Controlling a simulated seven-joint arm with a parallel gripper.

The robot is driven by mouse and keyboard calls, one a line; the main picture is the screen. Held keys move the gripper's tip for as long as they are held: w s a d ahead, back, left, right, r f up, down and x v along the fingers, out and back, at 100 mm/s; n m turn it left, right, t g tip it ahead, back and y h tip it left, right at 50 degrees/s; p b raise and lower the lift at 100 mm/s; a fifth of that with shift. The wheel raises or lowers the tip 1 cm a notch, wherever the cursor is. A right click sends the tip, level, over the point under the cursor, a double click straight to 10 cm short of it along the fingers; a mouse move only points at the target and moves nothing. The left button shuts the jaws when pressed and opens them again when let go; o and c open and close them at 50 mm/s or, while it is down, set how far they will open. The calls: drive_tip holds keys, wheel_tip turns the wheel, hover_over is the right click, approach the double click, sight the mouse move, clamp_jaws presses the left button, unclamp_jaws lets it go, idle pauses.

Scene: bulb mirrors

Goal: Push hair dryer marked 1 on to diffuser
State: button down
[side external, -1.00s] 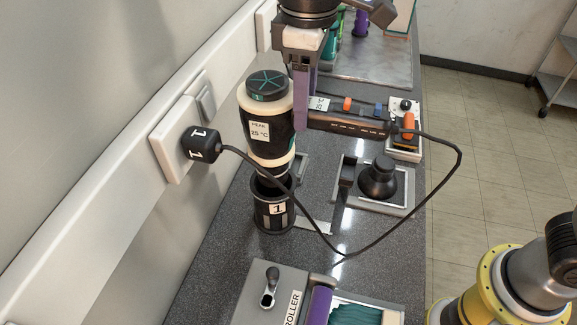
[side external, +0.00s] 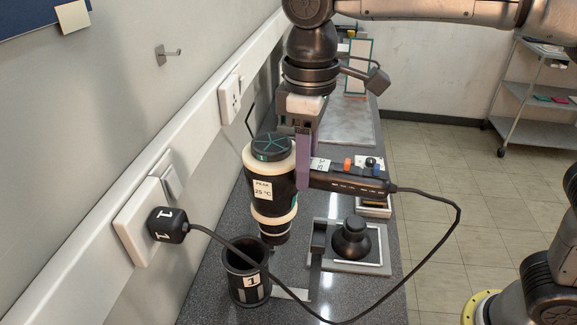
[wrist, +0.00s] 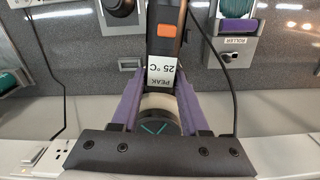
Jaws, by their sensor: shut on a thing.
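The hair dryer (side external: 271,205) has a black and cream barrel, a PEAK 25 °C label and a dark handle with an orange switch. My gripper (wrist: 160,88) is shut on the hair dryer, its purple fingers on both sides at the handle's root. The barrel hangs nearly upright, nozzle down, behind and above the black holder cup (side external: 247,280) marked 1. The nozzle appears clear of the cup. Its cord runs to the plug (side external: 167,224) marked 1 in the wall socket. The black round piece, apparently the diffuser (side external: 351,240), sits in a grey tray to the right.
The grey tray (side external: 318,262) lies on the dark worktop (side external: 215,295). The cord (side external: 425,250) loops across the front right. In the wrist view, a box marked ROLLER (wrist: 208,45) is at upper right. The wall trunking (side external: 205,125) runs along the left.

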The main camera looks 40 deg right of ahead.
drive_tip(key=s+d+r+m, duration=0.1)
drive_tip(key=s+d+m, duration=0.1)
drive_tip(key=d, duration=0.6)
drive_tip(key=s+d+r+m, duration=0.1)
drive_tip(key=s+d+m, duration=0.1)
drive_tip(key=d, duration=0.6)
wheel_tip(320, 180, down, 6)
drive_tip(key=d, duration=0.1)
drive_tip(key=shift+s+f+m, duration=0.2)
drive_tip(key=shift+m, duration=0.1)
idle(0.4)
drive_tip(key=shift+f, duration=1.2)
idle(0.8)
drive_tip(key=shift+r, duration=0.15)
wheel_tip(320, 180, up, 7)
idle(0.9)
idle(0.3)
